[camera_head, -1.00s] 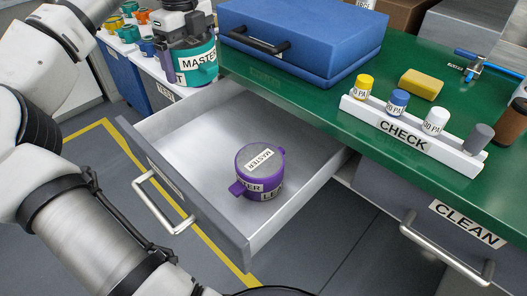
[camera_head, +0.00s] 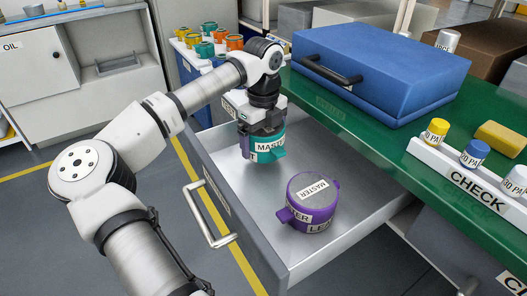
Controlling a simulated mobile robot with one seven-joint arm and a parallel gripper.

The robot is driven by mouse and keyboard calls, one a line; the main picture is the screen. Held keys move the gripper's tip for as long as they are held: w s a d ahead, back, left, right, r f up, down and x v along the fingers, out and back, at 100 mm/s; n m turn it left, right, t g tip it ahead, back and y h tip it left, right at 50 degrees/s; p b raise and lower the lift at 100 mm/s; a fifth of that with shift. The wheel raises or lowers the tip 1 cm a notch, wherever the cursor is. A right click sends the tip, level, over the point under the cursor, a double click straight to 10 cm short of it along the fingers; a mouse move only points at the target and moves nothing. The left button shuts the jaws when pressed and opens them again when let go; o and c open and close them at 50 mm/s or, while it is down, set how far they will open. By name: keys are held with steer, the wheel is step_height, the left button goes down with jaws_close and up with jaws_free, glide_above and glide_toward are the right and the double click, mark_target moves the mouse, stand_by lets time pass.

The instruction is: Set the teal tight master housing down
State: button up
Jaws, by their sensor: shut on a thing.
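The teal master housing (camera_head: 264,146) is in my gripper (camera_head: 262,126), at the back left part of the open drawer (camera_head: 240,194). It is upright, with a white label reading MASTER on its side. My gripper is shut on it from above and hides its top. I cannot tell whether its base touches the drawer floor. A purple master housing (camera_head: 308,203) stands in the drawer to the right and nearer the camera, apart from the teal one.
The drawer's front wall and handle (camera_head: 210,216) stand out at the left. A blue case (camera_head: 380,64) sits on the green bench (camera_head: 352,128). The CHECK rack (camera_head: 466,181) holds small coloured pieces at the right. Several coloured parts (camera_head: 207,42) stand behind my gripper. Drawer floor between the housings is clear.

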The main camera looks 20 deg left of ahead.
steer(key=shift+f, duration=2)
steer(key=shift+f+b, duration=0.15)
steer(key=shift+b, duration=0.15)
steer(key=o, duration=1.1)
step_height(320, 180, up, 12)
steer(key=shift+r+p, duration=0.15)
steer(key=shift+p, duration=0.55)
